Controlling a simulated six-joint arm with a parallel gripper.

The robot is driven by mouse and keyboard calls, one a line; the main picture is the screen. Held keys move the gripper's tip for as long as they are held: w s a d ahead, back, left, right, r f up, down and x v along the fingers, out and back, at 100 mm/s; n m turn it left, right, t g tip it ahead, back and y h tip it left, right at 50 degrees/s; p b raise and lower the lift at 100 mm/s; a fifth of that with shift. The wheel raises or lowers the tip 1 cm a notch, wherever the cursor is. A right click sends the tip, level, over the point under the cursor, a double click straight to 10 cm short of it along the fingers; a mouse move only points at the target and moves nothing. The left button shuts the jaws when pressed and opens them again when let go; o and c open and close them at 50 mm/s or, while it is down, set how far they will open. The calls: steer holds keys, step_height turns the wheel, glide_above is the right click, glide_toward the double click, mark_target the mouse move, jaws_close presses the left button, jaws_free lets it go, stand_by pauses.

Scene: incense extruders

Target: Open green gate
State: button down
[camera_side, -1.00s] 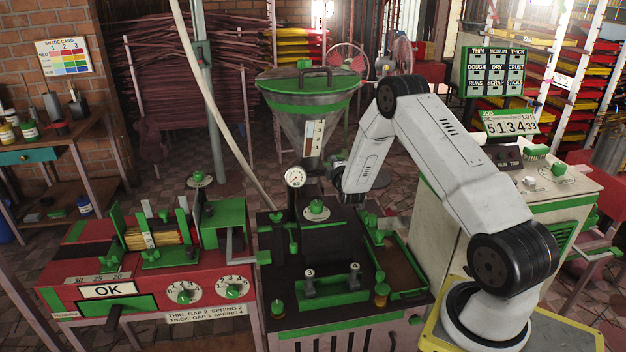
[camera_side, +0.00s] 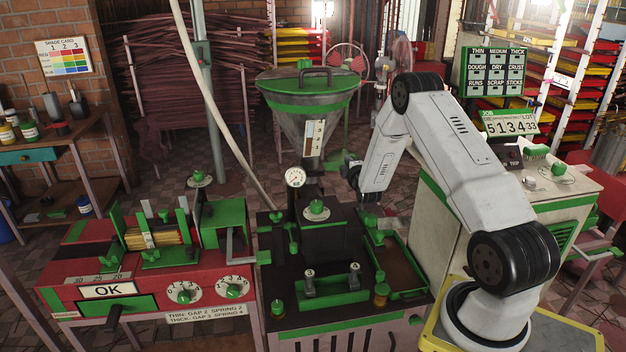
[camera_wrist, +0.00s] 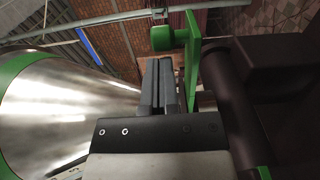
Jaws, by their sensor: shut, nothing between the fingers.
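The green gate shows in the wrist view as an upright green plate (camera_wrist: 191,62) with a round green knob (camera_wrist: 164,38) at its upper left. My gripper (camera_wrist: 159,66) is shut and empty. Its fingertips show below the knob and just left of the plate; whether they touch the plate I cannot tell. In the side view, a small green part (camera_side: 347,157) beside the hopper's lower end appears to be the gate. My gripper (camera_side: 352,172) is close to it there, small and partly hidden by my arm.
The steel hopper (camera_side: 305,118) with a green lid stands left of my arm; its shiny cone (camera_wrist: 70,110) fills the left of the wrist view. A dark pipe (camera_wrist: 232,105) runs close on the right. The red machine (camera_side: 150,275) stands at the left.

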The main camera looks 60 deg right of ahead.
steer(key=v, duration=0.9)
steer(key=shift+s+a, duration=0.15)
steer(key=shift+s, duration=0.05)
steer(key=shift+r, duration=0.1)
steer(key=w+a+y, duration=0.1)
steer(key=a, duration=0.2)
steer(key=w+a+r+m+y, duration=0.1)
steer(key=a+y, duration=0.1)
steer(key=a, duration=0.1)
steer(key=w+a+m+g+y, duration=0.1)
steer(key=w+a+y, duration=0.1)
steer(key=a, duration=0.1)
steer(key=shift+w+a+r, duration=0.15)
steer(key=shift+r, duration=0.05)
steer(key=s+a+r+m+g+y, duration=0.1)
steer(key=s+a+m+g+y, duration=0.15)
steer(key=a, duration=0.65)
steer(key=s+a+r+m+g+y, duration=0.1)
steer(key=s+a+m+g+y, duration=0.2)
steer(key=a, duration=0.6)
steer(key=s+a+r+m+g+y, duration=0.1)
steer(key=s+a+g, duration=0.3)
steer(key=s, duration=0.6)
steer(key=shift+a+m+y, duration=0.35)
steer(key=shift+a+y, duration=0.2)
steer(key=shift+a, duration=0.6)
steer(key=shift+r, duration=0.1)
